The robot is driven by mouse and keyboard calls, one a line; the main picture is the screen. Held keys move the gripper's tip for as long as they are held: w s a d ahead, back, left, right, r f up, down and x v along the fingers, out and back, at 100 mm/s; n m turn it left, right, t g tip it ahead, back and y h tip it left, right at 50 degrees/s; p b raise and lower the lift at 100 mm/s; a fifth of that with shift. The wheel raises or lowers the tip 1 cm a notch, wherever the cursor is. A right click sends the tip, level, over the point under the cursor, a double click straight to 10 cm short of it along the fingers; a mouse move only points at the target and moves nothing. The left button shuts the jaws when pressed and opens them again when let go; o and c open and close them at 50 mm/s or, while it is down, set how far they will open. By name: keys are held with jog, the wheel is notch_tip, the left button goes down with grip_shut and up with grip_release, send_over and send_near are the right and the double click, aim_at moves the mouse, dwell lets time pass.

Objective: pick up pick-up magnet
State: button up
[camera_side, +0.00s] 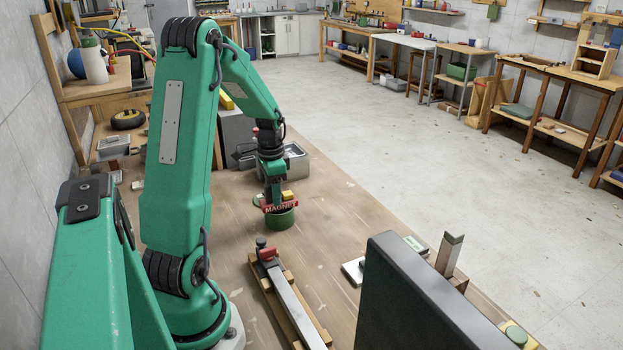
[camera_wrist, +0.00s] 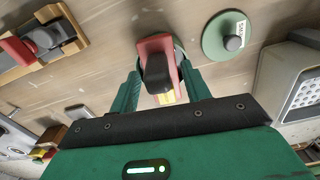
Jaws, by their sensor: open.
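The pick-up magnet shows in the side view as a red piece lettered MAGNET (camera_side: 281,208) at a round green body (camera_side: 280,219) low over the bench. In the wrist view the magnet (camera_wrist: 157,70) has a black knob-like top on red, with a little green behind it. My gripper (camera_side: 272,196) is at the magnet from above, pointing down. In the wrist view my gripper (camera_wrist: 160,76) is open, with one green finger on each side of the magnet. I cannot tell whether the fingers touch it. A small yellow piece (camera_wrist: 167,94) shows below the black top.
A green disc with a knob and label (camera_wrist: 228,36) lies beside the magnet. A metal bar on a wooden rail (camera_side: 294,307) lies nearer the side camera. Grey metal boxes (camera_side: 295,162) stand behind my gripper. Bare bench (camera_side: 345,207) is to the right.

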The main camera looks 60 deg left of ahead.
grip_shut()
jog(key=shift+r, duration=0.15)
jog(key=shift+r, duration=0.5)
notch_tip(320, 180, up, 3)
jog(key=shift+d+r, duration=0.1)
jog(key=w+d+r, duration=0.3)
jog(key=d+r, duration=0.3)
jog(key=d, duration=0.5)
jog(key=shift+r, duration=0.3)
jog(key=shift+w, duration=0.1)
